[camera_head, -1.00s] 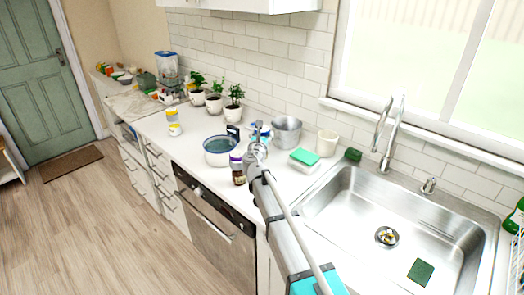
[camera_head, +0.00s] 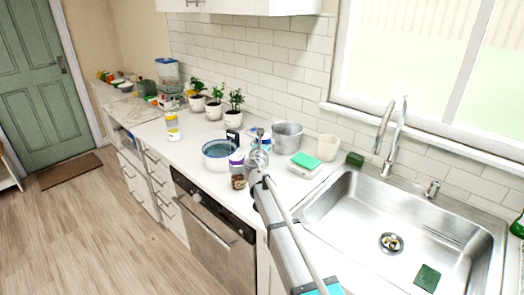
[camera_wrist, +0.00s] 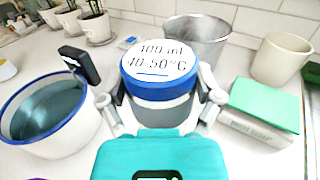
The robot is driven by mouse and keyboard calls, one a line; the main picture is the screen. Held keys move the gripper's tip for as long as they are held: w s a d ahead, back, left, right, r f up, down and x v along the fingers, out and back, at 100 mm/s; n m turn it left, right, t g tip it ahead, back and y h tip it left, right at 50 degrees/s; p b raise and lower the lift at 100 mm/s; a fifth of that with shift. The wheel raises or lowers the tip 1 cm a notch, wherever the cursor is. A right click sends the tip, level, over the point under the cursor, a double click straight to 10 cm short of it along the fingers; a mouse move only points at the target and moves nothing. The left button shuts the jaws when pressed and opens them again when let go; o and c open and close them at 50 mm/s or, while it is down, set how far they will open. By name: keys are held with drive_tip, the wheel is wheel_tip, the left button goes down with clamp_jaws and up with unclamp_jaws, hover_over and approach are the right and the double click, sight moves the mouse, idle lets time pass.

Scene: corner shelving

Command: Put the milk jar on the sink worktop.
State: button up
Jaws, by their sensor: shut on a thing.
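The jar with a blue lid (camera_wrist: 160,68), marked "100 ml 40-50°C", stands between the fingers of my gripper (camera_wrist: 160,105) in the wrist view. The gripper is shut on it. The jar's lower body is hidden by the gripper. In the head view my gripper (camera_head: 258,150) is over the worktop, and a bit of blue shows beside it. The sink worktop (camera_head: 318,178) is the white counter left of the steel sink (camera_head: 390,225).
A blue-rimmed pot (camera_head: 217,155) with a dark handle is left of the gripper. A purple-lidded brown bottle (camera_head: 237,170) stands close in front. A metal pot (camera_head: 287,135), a cream cup (camera_head: 327,147) and a green-topped box (camera_head: 304,162) stand right. Potted plants (camera_head: 234,115) are behind.

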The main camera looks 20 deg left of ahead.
drive_tip(key=shift+w+f+b, duration=0.15)
drive_tip(key=shift+f+b, duration=1.3)
drive_tip(key=shift+f, duration=0.3)
drive_tip(key=shift+f, duration=0.1)
drive_tip(key=o, duration=1.1)
drive_tip(key=shift+c, duration=0.2)
drive_tip(key=s+d, duration=0.2)
drive_tip(key=s, duration=0.9)
drive_tip(key=shift+s+d, duration=0.15)
drive_tip(key=shift+s, duration=0.25)
drive_tip(key=shift+s, duration=0.1)
